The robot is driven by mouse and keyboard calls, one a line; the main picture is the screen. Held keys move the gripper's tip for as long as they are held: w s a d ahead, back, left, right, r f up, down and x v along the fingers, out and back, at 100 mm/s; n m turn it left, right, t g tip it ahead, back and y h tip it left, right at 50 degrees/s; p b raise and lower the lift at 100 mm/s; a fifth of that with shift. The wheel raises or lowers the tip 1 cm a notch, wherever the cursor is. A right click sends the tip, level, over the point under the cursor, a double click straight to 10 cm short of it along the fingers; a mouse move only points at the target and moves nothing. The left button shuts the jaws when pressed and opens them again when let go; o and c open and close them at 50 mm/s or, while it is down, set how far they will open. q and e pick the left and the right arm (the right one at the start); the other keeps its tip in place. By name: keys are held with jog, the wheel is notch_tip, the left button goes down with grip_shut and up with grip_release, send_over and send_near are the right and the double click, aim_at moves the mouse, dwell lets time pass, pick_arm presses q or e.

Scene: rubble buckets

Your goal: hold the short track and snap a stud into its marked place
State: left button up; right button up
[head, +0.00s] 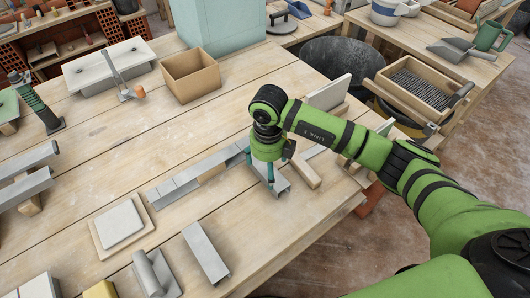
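A long, low run of grey metal channel (178,184) lies on the wooden table, from left of centre to under my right gripper (262,172). I cannot tell whether it is one track or several pieces. My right gripper points down at its right end, with its fingers at the grey metal (281,184). Whether the fingers are closed on it is unclear. A separate short grey channel (206,253) lies loose at the front. No marked place is readable. My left gripper is not in view.
A cardboard box (190,75) and a white slab (108,65) stand at the back. A wooden T-shaped piece (303,170) lies right of my gripper. A square white plate (119,223) lies front left. More grey channels (25,188) rest at the left edge.

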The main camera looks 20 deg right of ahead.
notch_tip(320, 180, down, 3)
jog(key=shift+r, duration=0.15)
jog(key=shift+w+f+p, duration=0.15)
jog(key=shift+f+p, duration=0.25)
jog(key=shift+f, duration=0.8)
jog(key=c, duration=1.2)
jog(key=shift+c, duration=0.5)
jog(key=o, duration=0.5)
jog(key=shift+c, duration=0.2)
jog(key=c, duration=0.5)
jog(key=o, duration=1.3)
jog(key=shift+r, duration=0.1)
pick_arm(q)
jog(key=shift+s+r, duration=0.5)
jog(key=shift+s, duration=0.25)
pick_arm(e)
notch_tip(320, 180, up, 12)
jog(key=shift+f, duration=0.1)
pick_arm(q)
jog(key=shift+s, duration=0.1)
